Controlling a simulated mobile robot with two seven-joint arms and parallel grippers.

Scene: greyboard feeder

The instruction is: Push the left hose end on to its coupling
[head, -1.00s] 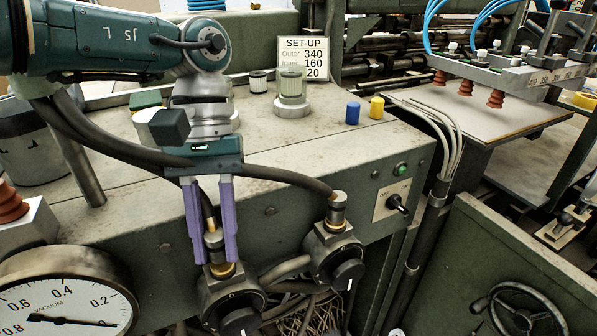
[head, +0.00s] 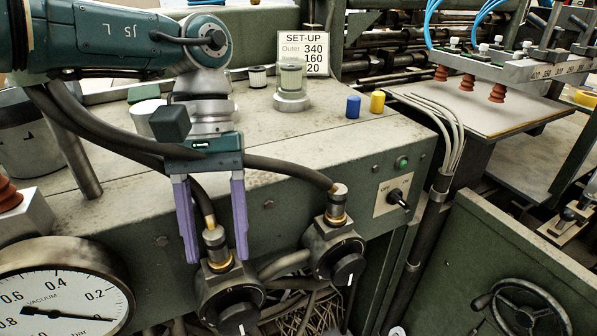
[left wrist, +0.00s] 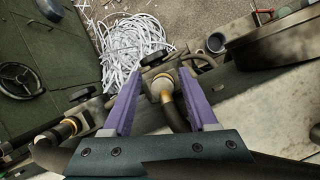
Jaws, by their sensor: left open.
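My left gripper (head: 217,258) points down with its two purple fingers spread, one on each side of the left hose end (head: 214,238). A gap shows between each finger and the silver hose end. The hose end stands nearly upright at the top of the left coupling (head: 229,283), in line with it; how deep it sits I cannot tell. In the left wrist view, the black hose (left wrist: 177,113) runs between the open fingers (left wrist: 160,76) to the coupling's brass-coloured ring. My right gripper is not in view.
The right hose end (head: 338,196) stands on its own coupling (head: 334,250) close by. A vacuum gauge (head: 55,292) is at lower left. Blue (head: 353,107) and yellow (head: 377,102) caps and a set-up card (head: 304,54) stand on the cabinet top. Shredded paper (left wrist: 130,45) lies below.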

